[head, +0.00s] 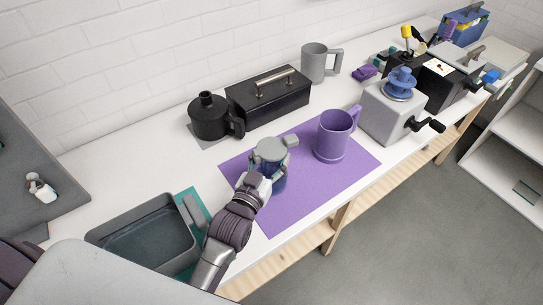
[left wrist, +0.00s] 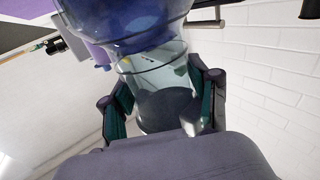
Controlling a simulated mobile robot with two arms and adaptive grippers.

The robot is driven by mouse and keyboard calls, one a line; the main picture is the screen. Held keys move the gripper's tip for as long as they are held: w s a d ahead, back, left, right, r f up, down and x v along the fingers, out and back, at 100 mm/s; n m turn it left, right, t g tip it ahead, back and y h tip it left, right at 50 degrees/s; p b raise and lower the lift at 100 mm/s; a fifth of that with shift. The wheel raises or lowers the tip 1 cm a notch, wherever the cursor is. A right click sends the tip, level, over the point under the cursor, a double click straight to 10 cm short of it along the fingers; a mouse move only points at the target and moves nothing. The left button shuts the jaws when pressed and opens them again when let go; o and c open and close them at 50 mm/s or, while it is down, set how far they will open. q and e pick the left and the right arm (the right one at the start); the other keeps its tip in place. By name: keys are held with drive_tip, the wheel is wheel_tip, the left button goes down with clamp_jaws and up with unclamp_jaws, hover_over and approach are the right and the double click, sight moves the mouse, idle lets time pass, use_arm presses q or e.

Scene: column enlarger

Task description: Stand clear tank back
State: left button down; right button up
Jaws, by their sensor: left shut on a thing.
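The clear tank (head: 279,178) has a bluish see-through body and a grey top with a side spout or handle. It is over the purple mat (head: 318,192), near the mat's left part. My left gripper (head: 262,180) is shut on its body from the front left. In the left wrist view the tank (left wrist: 150,70) sits between the two fingers of the gripper (left wrist: 162,88), with a blue part beyond a clear part. The tank looks roughly upright in the head view. I cannot tell whether its base touches the mat. My right gripper is not in view.
A purple jug (head: 333,140) stands on the mat, right of the tank. Behind are a black tank (head: 208,120), a black case (head: 268,103) and a grey jug (head: 314,66). A grey tray (head: 120,230) is at front left. A grey box machine (head: 385,115) stands right.

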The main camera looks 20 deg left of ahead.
use_arm(q)
drive_tip(key=shift+f+b, duration=0.3)
idle(0.8)
drive_tip(key=shift+f, duration=0.35)
idle(0.4)
drive_tip(key=shift+c, duration=1)
unclamp_jaws()
drive_tip(key=shift+f, duration=0.25)
drive_tip(key=shift+r, duration=0.15)
drive_tip(key=shift+s, duration=0.2)
